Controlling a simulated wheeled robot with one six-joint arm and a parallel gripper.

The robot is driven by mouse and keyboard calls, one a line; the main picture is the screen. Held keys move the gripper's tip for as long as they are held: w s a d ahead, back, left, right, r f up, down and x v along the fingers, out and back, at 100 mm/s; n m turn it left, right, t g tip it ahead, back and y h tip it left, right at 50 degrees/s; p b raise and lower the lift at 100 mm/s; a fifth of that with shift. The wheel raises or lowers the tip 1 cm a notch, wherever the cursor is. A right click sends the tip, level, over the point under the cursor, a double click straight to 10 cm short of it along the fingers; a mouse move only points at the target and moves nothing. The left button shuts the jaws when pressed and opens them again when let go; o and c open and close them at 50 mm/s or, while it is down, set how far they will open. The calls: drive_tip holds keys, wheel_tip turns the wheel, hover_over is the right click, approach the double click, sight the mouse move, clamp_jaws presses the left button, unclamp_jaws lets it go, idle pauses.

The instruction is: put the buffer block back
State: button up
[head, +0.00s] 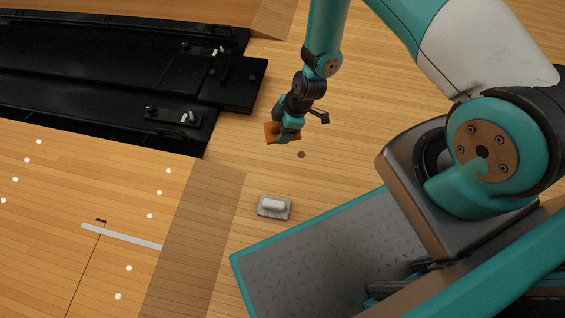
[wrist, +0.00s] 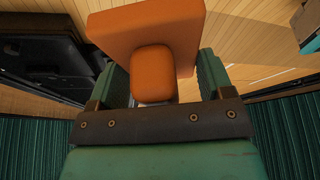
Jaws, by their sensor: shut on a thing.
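An orange-brown buffer block (head: 270,134) is in my gripper (head: 289,137) in the head view, near the right end of the black machine (head: 237,89). In the wrist view the block (wrist: 183,28) shows as a wide orange plate with a rounded orange knob (wrist: 153,72) on it. The knob sits between the two green fingers of my gripper (wrist: 154,88), which is shut on it. The gripper's lower part hides some of the block in the head view.
A small grey plate with a white roller (head: 274,204) lies on the wooden floor below the gripper. A grey strip (head: 122,237) lies at lower left. Floor between the machine and my base is mostly clear.

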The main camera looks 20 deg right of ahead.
sight(278, 162)
wheel_tip(278, 162, down, 19)
drive_tip(key=b, duration=0.9)
drive_tip(key=shift+f+b, duration=0.15)
drive_tip(key=shift+b, duration=0.15)
drive_tip(key=o, duration=0.4)
drive_tip(key=shift+f, duration=0.1)
drive_tip(key=o, duration=0.4)
